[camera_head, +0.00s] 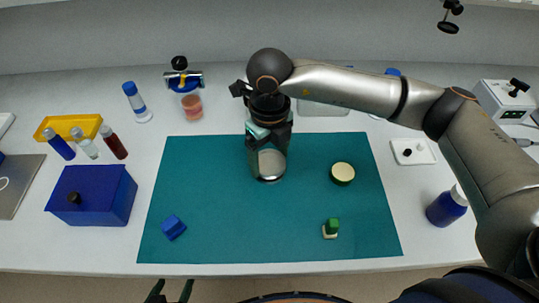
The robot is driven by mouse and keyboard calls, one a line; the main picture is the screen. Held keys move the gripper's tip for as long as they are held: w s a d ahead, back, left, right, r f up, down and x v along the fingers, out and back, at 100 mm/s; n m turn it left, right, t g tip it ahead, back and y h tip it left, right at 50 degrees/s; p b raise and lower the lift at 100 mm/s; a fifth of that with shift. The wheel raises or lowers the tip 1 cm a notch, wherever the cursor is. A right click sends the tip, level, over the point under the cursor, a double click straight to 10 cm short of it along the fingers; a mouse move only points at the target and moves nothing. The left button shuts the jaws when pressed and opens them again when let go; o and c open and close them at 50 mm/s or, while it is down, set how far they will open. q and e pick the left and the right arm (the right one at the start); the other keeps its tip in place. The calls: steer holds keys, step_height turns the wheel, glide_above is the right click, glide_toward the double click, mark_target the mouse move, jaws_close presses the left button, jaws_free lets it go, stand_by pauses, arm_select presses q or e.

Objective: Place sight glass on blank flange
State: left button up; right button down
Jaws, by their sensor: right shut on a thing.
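My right gripper (269,158) reaches in from the right and is shut on a round piece with a grey face and metal rim, which looks like the sight glass (271,165). It is over the back middle of the green mat; I cannot tell whether it touches the mat. A round dark green piece with a cream top, which may be the blank flange (342,172), lies on the mat to the right, apart from the gripper. My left gripper (171,291) shows only as two dark fingertips, spread apart and empty, at the bottom edge.
On the green mat (200,235) lie a blue block (173,227) and a small green-and-cream piece (331,228). A blue box (92,195), a yellow vial rack (70,126) and bottles stand left. A blue bottle (446,207) stands right, near my arm. The mat's middle front is clear.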

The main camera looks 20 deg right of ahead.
mark_target(269, 162)
steer(key=shift+f, duration=0.15)
steer(key=shift+c, duration=1.1)
jaws_free()
steer(key=shift+f, duration=0.15)
steer(key=shift+o, duration=1.1)
steer(key=shift+r, duration=0.5)
step_height(269, 162, up, 12)
steer(key=shift+f, duration=0.25)
